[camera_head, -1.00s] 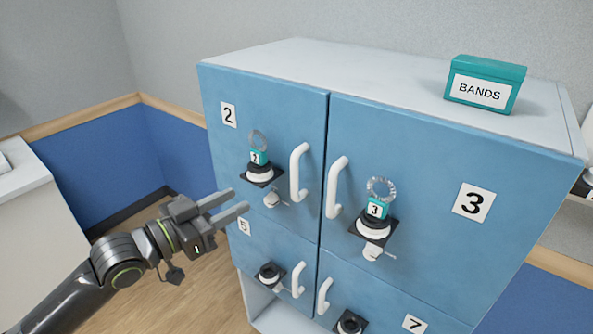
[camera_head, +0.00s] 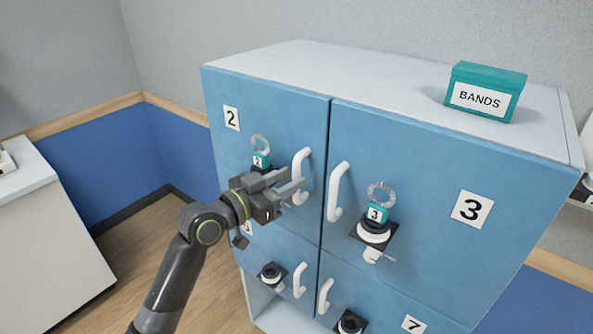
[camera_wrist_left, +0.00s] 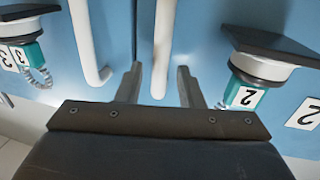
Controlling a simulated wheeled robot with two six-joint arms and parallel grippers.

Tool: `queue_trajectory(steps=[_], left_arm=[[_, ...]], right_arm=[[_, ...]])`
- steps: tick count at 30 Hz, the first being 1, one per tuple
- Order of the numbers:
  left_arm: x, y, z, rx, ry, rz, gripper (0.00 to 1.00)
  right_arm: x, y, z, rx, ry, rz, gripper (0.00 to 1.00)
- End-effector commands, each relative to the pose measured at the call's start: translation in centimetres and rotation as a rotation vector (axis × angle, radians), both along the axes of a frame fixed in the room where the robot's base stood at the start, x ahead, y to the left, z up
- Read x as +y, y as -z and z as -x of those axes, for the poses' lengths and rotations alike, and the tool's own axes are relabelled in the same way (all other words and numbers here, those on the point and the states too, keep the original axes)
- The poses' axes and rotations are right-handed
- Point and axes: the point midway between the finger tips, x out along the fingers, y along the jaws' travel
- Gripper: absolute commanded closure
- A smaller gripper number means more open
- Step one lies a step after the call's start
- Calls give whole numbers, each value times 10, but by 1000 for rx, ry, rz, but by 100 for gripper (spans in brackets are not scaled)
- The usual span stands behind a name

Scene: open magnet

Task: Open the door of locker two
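The locker two door (camera_head: 225,150) is blue, carries a "2" label and stands shut. Its white vertical handle (camera_head: 297,162) is near its right edge. My left gripper (camera_head: 300,184) is open at this handle, partly covering it. In the left wrist view the same handle (camera_wrist_left: 164,40) runs between the two spread fingers (camera_wrist_left: 160,85), with visible gaps; contact is not visible. A lock with a teal "2" tag (camera_head: 261,161) and a ring sits left of the handle, its lower part hidden by my gripper; the tag also shows in the left wrist view (camera_wrist_left: 245,96). My right gripper is not in view.
The locker three door (camera_head: 430,180), with its own white handle (camera_head: 338,190) and tagged lock (camera_head: 376,215), is shut close on the right. Lower doors have handles and locks too. A teal BANDS box (camera_head: 485,92) sits on top. Floor is free at left.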

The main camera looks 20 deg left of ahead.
Motion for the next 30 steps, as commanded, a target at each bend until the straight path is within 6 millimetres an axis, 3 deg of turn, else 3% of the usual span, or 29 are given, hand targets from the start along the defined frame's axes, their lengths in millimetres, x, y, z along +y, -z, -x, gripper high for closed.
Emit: queue_trajectory(steps=[6,17,26,30], left_arm=[[-12,-1,-20,0,0,2,66],[-15,0,-25,-1,0,-1,66],[-15,0,-25,0,0,0,100],[-15,0,-25,1,0,-1,100]], right_arm=[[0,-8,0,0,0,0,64],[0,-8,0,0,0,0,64],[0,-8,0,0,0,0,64],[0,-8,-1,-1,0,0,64]])
